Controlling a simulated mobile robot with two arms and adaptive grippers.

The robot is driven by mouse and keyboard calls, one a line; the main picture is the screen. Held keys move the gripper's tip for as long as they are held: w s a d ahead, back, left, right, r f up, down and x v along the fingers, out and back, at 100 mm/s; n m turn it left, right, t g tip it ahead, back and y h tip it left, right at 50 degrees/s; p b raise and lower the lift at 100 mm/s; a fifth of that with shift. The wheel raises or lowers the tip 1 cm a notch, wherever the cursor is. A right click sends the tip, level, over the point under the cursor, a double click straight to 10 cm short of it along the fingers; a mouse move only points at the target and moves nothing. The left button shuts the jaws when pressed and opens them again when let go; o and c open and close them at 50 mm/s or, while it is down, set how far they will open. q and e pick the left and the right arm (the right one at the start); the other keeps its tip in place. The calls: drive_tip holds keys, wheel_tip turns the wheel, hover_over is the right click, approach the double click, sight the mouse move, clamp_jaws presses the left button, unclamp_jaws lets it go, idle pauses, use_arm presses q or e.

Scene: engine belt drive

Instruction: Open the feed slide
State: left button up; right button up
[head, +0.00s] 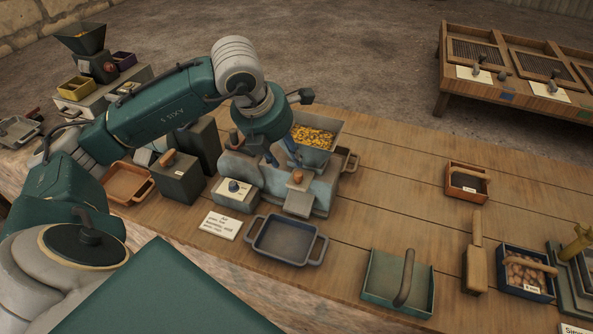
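A grey machine (265,178) stands on the wooden table, with a hopper (318,136) full of yellow pieces at its back right. A grey slide plate with a round wooden knob (297,176) is on its front; I take this as the feed slide. I cannot tell how far the slide is out. My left gripper (282,155) hangs over the machine, just left of the hopper and above the knob, apart from it. Its two dark fingers look spread with nothing between them. The arm hides part of the machine's back. My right gripper is not in view.
An empty grey tray (284,240) stands in front. A green scoop (398,283) and small crates are at right. The table's back right is mostly clear.

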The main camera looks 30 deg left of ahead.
sight(297, 173)
use_arm(q)
drive_tip(key=p+x, duration=0.2)
drive_tip(key=x, duration=0.6)
drive_tip(key=shift+w+d+f, duration=0.1)
drive_tip(key=shift+w+f, duration=0.05)
drive_tip(key=shift+f, duration=0.15)
drive_tip(key=shift+w+f, duration=0.2)
drive_tip(key=shift+f, duration=0.35)
clamp_jaws()
